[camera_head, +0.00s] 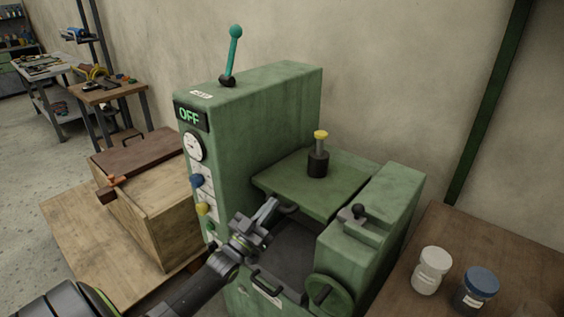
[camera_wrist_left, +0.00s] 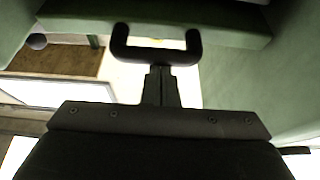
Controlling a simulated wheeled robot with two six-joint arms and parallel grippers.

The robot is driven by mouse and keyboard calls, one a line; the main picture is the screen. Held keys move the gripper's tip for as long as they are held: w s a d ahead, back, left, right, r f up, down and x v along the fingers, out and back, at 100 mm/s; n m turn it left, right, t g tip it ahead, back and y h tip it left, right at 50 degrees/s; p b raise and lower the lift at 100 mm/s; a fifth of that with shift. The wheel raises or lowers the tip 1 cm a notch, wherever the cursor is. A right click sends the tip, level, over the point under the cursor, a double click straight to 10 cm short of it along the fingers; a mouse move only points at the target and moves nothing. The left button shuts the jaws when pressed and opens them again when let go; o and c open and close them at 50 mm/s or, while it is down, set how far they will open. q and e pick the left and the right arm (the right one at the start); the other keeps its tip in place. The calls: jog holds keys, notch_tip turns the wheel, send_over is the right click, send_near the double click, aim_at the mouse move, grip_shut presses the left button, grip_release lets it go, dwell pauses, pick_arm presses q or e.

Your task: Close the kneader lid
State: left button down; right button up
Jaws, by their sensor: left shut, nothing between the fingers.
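The kneader is a green machine (camera_head: 250,112) with a lit OFF sign. Its green lid plate (camera_head: 290,178) sits behind a dark open chamber (camera_head: 292,248), which shows uncovered in front of it. A dark handle (camera_head: 288,208) is on the lid's front edge; in the left wrist view it is a black U-shaped bar (camera_wrist_left: 155,53). My left gripper (camera_head: 272,204) is shut and empty, its fingertips (camera_wrist_left: 160,72) at the middle of the handle bar; I cannot tell whether they touch. My right gripper is not in view.
A black post with a yellow knob (camera_head: 320,136) stands above the lid. A green block with a handwheel (camera_head: 326,292) borders the chamber on the right. A wooden box (camera_head: 155,205) stands left; white (camera_head: 431,270) and blue-capped (camera_head: 477,289) jars stand on the right table.

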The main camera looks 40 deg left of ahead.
pick_arm(q)
notch_tip(320, 180, down, 2)
jog(key=shift+s+b, duration=0.15)
jog(key=shift+b, duration=0.35)
